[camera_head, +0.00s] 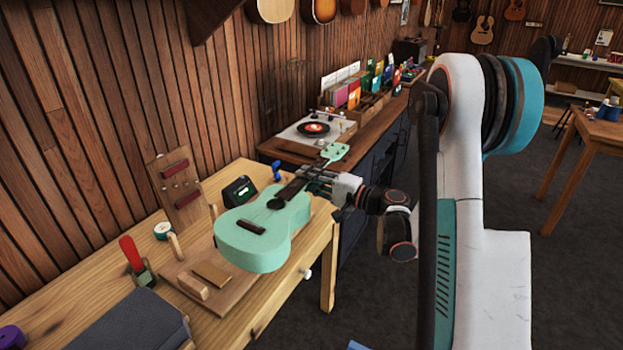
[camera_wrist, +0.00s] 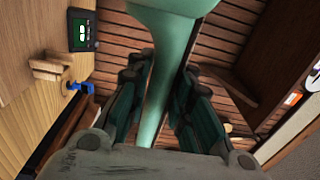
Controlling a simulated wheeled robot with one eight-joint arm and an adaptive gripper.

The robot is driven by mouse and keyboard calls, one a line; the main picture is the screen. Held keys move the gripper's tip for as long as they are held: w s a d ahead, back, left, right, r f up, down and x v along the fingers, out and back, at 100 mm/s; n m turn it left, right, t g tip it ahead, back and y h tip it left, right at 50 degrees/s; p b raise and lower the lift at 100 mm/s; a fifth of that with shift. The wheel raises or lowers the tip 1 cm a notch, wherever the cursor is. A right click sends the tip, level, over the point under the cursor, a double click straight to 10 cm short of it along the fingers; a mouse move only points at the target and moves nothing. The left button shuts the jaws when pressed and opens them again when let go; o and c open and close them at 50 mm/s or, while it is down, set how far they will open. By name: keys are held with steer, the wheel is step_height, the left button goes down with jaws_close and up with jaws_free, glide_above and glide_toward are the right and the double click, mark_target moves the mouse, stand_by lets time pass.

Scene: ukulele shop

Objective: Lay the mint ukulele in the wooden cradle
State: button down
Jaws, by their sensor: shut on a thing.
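The mint ukulele (camera_head: 265,228) is in the head view, strings up, its body toward the front left and its headstock (camera_head: 334,152) toward the back right. My gripper (camera_head: 312,181) is shut around its neck. In the wrist view the mint neck (camera_wrist: 172,60) runs between the two dark finger pads of my gripper (camera_wrist: 160,95). The wooden cradle (camera_head: 190,278) is on the workbench, with a flat base, low blocks and short upright pegs. The ukulele's body covers its right and far part in the head view. I cannot tell whether the body touches the cradle.
The workbench (camera_head: 240,318) carries a dark tuner display (camera_head: 239,190), a blue clamp (camera_head: 277,170), a red-handled tool (camera_head: 131,254), a tape roll (camera_head: 163,230) and a grey case (camera_head: 130,322). A turntable (camera_head: 313,129) stands on the counter behind. Open floor lies right of the bench.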

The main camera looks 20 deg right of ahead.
steer(key=w+a+f, duration=0.4)
steer(key=w+a, duration=0.1)
steer(key=w, duration=0.2)
steer(key=w+a+f+b, duration=0.1)
steer(key=w+a+f, duration=0.3)
steer(key=w, duration=0.3)
steer(key=shift+a, duration=0.55)
stand_by(0.9)
steer(key=shift+f, duration=0.15)
steer(key=shift+w+a+f+b, duration=0.1)
steer(key=shift+w+f+b, duration=0.05)
steer(key=shift+f+b, duration=1.2)
steer(key=shift+w+a+f+b, duration=0.1)
steer(key=shift+f+b, duration=0.95)
steer(key=shift+f, duration=0.45)
steer(key=shift+f+b, duration=1.65)
steer(key=shift+f, duration=0.65)
steer(key=c, duration=1.3)
jaws_free()
steer(key=shift+c, duration=0.2)
steer(key=shift+s, duration=0.1)
